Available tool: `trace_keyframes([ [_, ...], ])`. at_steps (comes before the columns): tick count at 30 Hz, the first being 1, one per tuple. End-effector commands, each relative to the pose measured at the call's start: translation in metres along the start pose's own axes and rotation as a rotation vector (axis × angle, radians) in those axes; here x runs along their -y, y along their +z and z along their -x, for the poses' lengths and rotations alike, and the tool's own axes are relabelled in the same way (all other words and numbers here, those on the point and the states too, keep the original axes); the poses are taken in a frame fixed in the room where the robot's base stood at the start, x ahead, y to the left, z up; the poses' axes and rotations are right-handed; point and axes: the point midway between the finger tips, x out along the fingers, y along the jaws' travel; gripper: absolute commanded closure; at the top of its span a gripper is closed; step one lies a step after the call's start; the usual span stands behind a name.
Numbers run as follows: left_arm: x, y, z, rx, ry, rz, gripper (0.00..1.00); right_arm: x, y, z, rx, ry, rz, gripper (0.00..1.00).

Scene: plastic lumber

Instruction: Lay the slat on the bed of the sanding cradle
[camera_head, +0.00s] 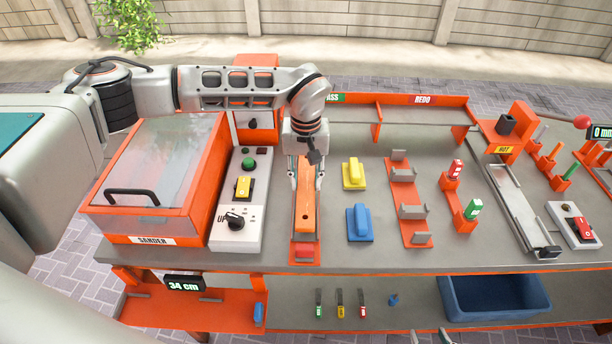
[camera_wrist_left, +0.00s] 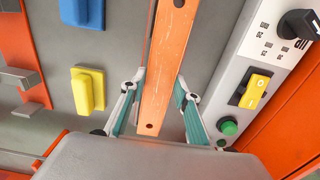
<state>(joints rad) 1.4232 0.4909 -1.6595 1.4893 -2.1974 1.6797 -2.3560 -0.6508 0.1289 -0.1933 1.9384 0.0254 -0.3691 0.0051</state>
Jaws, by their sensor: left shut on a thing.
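The slat (camera_head: 306,206) is a long orange plank with a small dark hole near its front end. My left gripper (camera_head: 307,180) is shut on it, one finger on each long side, as the left wrist view also shows the slat (camera_wrist_left: 165,70). The slat lies lengthwise over a narrow orange holder with a red front stop (camera_head: 304,252); I cannot tell whether it touches it. An orange base with grey upright brackets (camera_head: 411,211) stands further right; which one is the sanding cradle is unclear. Two tips of my right gripper (camera_head: 429,336) show apart at the bottom edge.
An orange sander box (camera_head: 150,180) and a grey control panel with knob (camera_head: 236,200) stand left of the slat. Yellow (camera_head: 354,173) and blue (camera_head: 359,222) blocks stand to its right. A blue bin (camera_head: 495,297) is on the lower shelf.

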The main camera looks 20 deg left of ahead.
Motion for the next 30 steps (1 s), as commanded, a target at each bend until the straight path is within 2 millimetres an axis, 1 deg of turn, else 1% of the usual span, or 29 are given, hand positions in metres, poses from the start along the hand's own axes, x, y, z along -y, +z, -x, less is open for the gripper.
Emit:
trace_keyframes([
  [2, 0.000, 0.000, -0.002, -0.001, 0.001, 0.000, 0.96, 0.000, -0.006, -0.001, -0.013, -0.001, 0.002, 0.60],
  [5, -0.001, 0.000, -0.003, -0.001, 0.002, 0.000, 0.96, 0.000, -0.008, -0.001, -0.016, -0.002, 0.003, 0.60],
  [14, -0.001, 0.000, -0.003, 0.000, 0.001, 0.000, 0.96, 0.002, -0.004, -0.001, -0.009, -0.004, 0.003, 0.60],
  [30, 0.000, 0.000, -0.013, 0.000, 0.001, 0.000, 0.96, 0.002, 0.002, -0.003, -0.005, -0.004, 0.004, 0.60],
])
